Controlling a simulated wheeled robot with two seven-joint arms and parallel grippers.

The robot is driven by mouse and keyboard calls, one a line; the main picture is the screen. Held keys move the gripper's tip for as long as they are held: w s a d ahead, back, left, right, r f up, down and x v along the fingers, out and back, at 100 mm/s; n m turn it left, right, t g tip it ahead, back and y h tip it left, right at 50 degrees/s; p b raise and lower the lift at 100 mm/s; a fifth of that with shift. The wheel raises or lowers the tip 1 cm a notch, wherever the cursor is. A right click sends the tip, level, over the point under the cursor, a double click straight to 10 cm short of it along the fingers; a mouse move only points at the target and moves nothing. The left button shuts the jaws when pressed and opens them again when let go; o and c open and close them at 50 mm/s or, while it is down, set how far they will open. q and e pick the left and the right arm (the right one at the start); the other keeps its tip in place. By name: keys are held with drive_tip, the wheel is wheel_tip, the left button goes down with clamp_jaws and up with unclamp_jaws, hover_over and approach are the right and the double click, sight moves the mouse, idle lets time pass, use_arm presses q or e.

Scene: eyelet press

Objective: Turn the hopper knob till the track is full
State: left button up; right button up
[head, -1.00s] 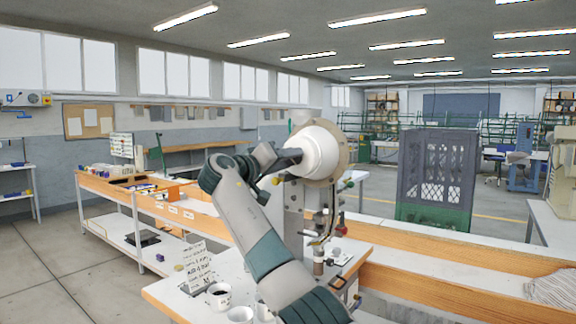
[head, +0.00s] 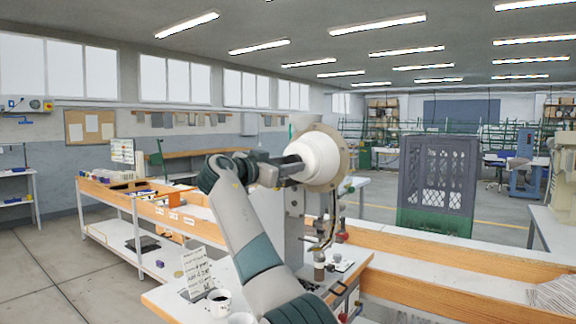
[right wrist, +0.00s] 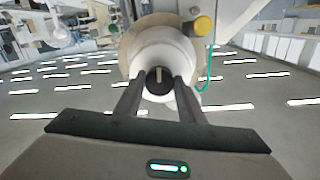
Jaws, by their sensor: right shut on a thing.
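The hopper (head: 318,157) is a white, rounded drum with a beige rim, mounted high on the press. My right gripper (head: 291,166) reaches its left face. In the right wrist view the black knob (right wrist: 154,84), with a pale stripe, sits at the hopper's centre. My right gripper's two fingers (right wrist: 159,90) are shut on it from both sides. The track (head: 333,228) is a thin curved strip running down from the hopper to the press head. How full it is is too small to tell. My left gripper is out of view.
A dark grey crate (head: 438,175) stands behind to the right.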

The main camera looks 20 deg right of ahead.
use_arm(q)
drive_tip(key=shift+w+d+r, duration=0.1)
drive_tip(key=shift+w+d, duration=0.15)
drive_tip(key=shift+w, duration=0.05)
use_arm(e)
drive_tip(key=m, duration=0.9)
drive_tip(key=shift+f+m+y, duration=0.15)
drive_tip(key=shift+m+y, duration=0.15)
drive_tip(key=shift+m, duration=0.1)
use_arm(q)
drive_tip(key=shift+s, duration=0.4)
